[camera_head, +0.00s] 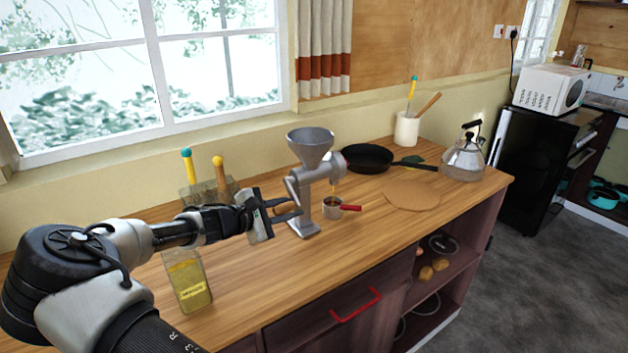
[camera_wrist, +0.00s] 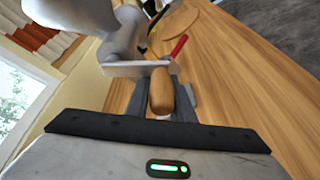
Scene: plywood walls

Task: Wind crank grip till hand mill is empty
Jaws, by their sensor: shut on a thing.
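The grey metal hand mill (camera_head: 306,172) stands upright on the wooden counter, with a wide funnel hopper (camera_head: 311,141) on top. Its crank grip (camera_wrist: 162,92), a light brown wooden knob, sits between the fingers of my gripper (camera_wrist: 163,108) in the wrist view. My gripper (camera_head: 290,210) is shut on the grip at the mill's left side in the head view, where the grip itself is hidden. A small metal cup (camera_head: 332,208) with a red handle stands under the mill's outlet. A thin yellowish streak shows between outlet and cup. The hopper's inside is not clear.
A black frying pan (camera_head: 368,158), a round board (camera_head: 412,194) and a kettle (camera_head: 464,158) stand right of the mill. A yellow-filled jar (camera_head: 188,283) stands near my arm, with a utensil holder (camera_head: 197,190) behind. The front middle counter is clear.

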